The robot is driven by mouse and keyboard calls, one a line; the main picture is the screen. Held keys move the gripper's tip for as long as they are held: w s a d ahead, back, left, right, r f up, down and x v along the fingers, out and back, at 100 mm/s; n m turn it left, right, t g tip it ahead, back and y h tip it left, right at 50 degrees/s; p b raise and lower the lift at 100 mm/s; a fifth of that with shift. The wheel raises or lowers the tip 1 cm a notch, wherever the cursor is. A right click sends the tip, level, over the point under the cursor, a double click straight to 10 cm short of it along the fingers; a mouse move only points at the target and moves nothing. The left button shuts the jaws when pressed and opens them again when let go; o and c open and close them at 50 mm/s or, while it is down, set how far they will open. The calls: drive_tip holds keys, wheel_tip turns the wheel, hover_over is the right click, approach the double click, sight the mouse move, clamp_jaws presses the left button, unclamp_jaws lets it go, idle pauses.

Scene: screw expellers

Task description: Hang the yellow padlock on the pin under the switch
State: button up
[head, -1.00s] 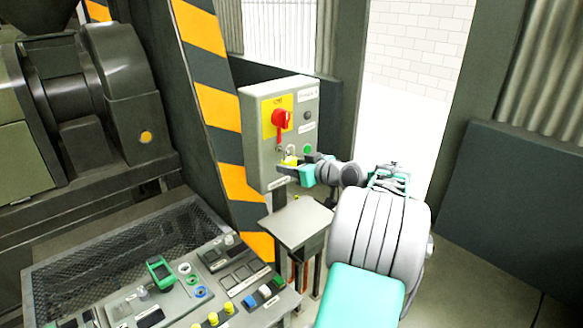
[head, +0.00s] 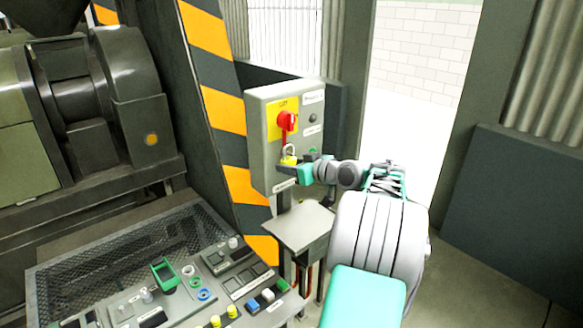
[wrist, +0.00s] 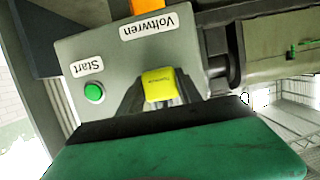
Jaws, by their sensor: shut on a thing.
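The yellow padlock (head: 288,160) is upright, with its grey shackle upward, just below the red switch (head: 287,121) on the grey control box. My gripper (head: 289,168) is shut on the padlock body in front of the box. In the wrist view the yellow padlock body (wrist: 160,86) shows between the dark fingers of my gripper (wrist: 160,100). The shackle top is close to the lower end of the red handle. I cannot make out the pin, nor tell whether the shackle is around it.
The grey control box (head: 264,165) carries a green start button, also in the wrist view (wrist: 94,93). A small grey shelf (head: 297,226) stands below my gripper. A striped post (head: 222,115) is left of the box. A control desk (head: 190,285) is at lower left.

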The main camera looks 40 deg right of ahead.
drive_tip(key=shift+f+b, duration=0.3)
drive_tip(key=shift+b, duration=0.2)
drive_tip(key=shift+f+b, duration=0.3)
drive_tip(key=shift+f, duration=0.15)
drive_tip(key=shift+a, duration=0.1)
